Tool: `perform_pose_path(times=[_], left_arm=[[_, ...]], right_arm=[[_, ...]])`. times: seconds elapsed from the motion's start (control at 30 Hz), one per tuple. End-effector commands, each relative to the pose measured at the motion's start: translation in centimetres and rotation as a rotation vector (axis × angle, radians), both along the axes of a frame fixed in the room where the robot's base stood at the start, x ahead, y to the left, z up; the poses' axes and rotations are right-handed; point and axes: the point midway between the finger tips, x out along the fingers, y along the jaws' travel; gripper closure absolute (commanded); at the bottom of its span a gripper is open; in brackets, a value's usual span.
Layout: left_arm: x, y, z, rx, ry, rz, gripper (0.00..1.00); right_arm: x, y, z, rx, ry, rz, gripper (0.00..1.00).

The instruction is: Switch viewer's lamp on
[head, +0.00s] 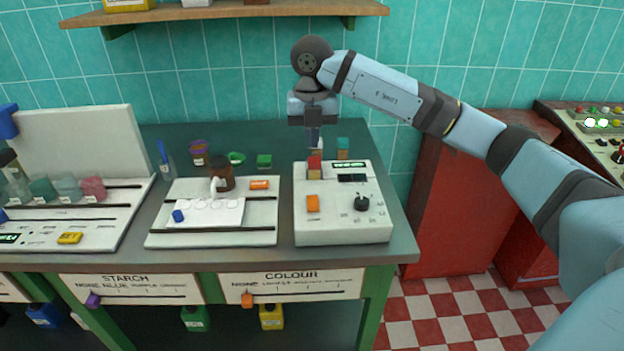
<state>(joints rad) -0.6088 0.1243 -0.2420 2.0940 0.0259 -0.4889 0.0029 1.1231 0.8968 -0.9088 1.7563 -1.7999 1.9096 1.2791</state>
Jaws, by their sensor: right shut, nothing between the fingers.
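A white instrument box (342,229) stands at the right end of the bench. I see no label naming it the viewer. I cannot tell which part is the lamp switch or whether a lamp is lit. My right gripper (313,142) is shut and empty, pointing down just above the red block. I cannot tell if it touches anything. My left gripper is out of view.
A white spot plate (205,213) on a white board lies left of the box. A wooden shelf (230,10) runs above. A red cabinet (465,200) is at right.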

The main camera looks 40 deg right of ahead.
Motion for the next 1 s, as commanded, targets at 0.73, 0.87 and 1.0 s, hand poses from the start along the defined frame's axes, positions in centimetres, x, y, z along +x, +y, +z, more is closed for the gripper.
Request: perform_pose_path(times=[0.73,0.87,1.0], left_arm=[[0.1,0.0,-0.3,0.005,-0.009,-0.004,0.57],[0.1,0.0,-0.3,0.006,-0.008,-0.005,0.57],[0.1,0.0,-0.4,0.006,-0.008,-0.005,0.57]], right_arm=[[0.0,0.0,-12.8,0.0,0.002,0.001,1.0],[0.0,0.0,-13.6,0.001,0.0,0.001,1.0],[0.0,0.0,-13.9,0.001,0.0,0.002,1.0]])
